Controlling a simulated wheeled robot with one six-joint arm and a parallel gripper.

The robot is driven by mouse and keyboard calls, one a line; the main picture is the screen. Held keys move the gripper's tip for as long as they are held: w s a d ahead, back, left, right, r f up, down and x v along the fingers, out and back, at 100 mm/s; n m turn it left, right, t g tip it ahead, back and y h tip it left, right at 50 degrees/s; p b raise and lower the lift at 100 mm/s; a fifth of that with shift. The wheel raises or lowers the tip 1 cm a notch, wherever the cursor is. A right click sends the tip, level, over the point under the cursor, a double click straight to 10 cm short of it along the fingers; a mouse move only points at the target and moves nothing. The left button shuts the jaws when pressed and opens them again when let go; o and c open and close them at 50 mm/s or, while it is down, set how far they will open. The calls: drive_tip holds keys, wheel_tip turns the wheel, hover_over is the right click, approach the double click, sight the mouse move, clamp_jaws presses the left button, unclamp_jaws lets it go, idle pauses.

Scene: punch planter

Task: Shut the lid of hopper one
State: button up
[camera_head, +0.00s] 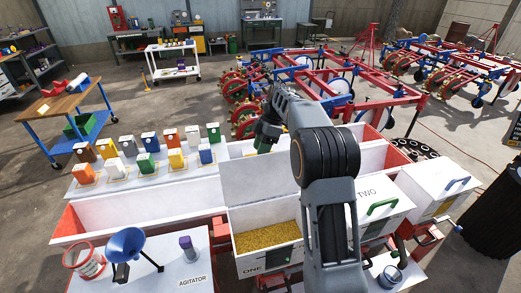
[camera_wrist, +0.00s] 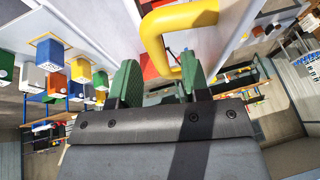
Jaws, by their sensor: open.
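Hopper one, marked ONE (camera_head: 252,270), stands open at the front with yellow grain (camera_head: 267,238) inside. Its white lid (camera_head: 258,180) stands raised at the back of the bin, its inner face towards the head camera. In the wrist view, a yellow handle (camera_wrist: 160,35) stands out from a white panel (camera_wrist: 205,45), which appears to be this lid. My gripper (camera_wrist: 159,64) is open, its green fingers apart near the handle's lower end. Contact cannot be told. In the head view, my gripper is mostly hidden behind my arm and the lid.
Hopper two's lid (camera_head: 379,190), with a green handle, is shut to the right. Several coloured canisters (camera_head: 151,142) stand on a white shelf behind the bins. A blue funnel (camera_head: 126,244) and a purple-topped canister (camera_head: 188,249) stand at front left.

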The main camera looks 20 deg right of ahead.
drive_tip(key=shift+s+a+f, duration=0.1)
drive_tip(key=shift+a+f, duration=0.05)
drive_tip(key=shift+f, duration=0.25)
clamp_jaws()
idle(0.4)
